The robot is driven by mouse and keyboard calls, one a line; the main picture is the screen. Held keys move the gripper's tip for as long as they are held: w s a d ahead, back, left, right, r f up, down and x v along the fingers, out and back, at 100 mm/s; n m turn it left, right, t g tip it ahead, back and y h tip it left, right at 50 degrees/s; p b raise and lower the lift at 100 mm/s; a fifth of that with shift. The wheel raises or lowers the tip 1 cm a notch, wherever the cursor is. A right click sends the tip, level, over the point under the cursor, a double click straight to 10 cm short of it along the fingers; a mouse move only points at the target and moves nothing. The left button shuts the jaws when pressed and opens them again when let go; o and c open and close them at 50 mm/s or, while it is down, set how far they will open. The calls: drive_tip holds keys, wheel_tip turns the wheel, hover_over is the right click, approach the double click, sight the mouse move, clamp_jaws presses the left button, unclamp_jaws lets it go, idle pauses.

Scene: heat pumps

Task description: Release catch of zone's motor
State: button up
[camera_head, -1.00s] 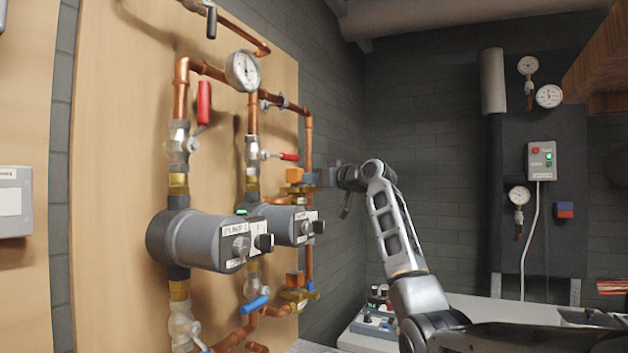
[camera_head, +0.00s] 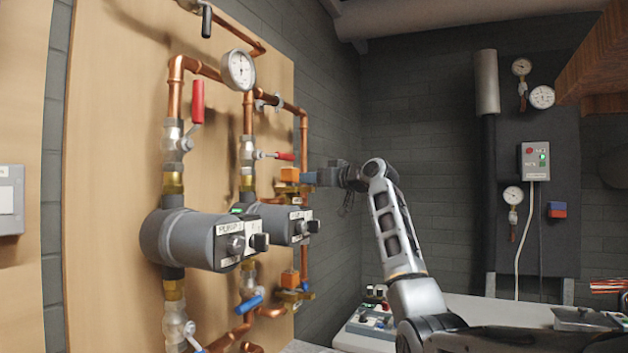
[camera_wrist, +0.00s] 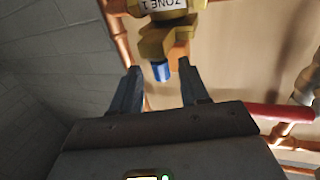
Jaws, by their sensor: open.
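The zone 1 motor is a yellow-orange box (camera_wrist: 172,6) with a "ZONE 1" label at the top of the wrist view. It also shows as the upper orange box (camera_head: 289,174) on the right-hand copper pipe. A gold-coloured fitting (camera_wrist: 163,42) is beside the box, with a small blue cylinder (camera_wrist: 160,70) sticking out of it towards me; I cannot tell for sure that it is the catch. My gripper (camera_wrist: 159,74) is open, its fingers on either side of the blue cylinder with gaps. In the head view my gripper (camera_head: 324,177) is just right of the orange box.
A red valve lever (camera_wrist: 280,112) is right of my gripper. Two grey pumps (camera_head: 190,238) (camera_head: 275,222) stand out from the wooden board (camera_head: 110,120). A second orange box (camera_head: 290,279) is lower on the pipe. A grey brick wall (camera_wrist: 45,90) is at the left of the wrist view.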

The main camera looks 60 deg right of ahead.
drive_tip(key=b+v, duration=0.1)
drive_tip(key=v, duration=0.6)
drive_tip(key=shift+s+b, duration=0.4)
idle(0.4)
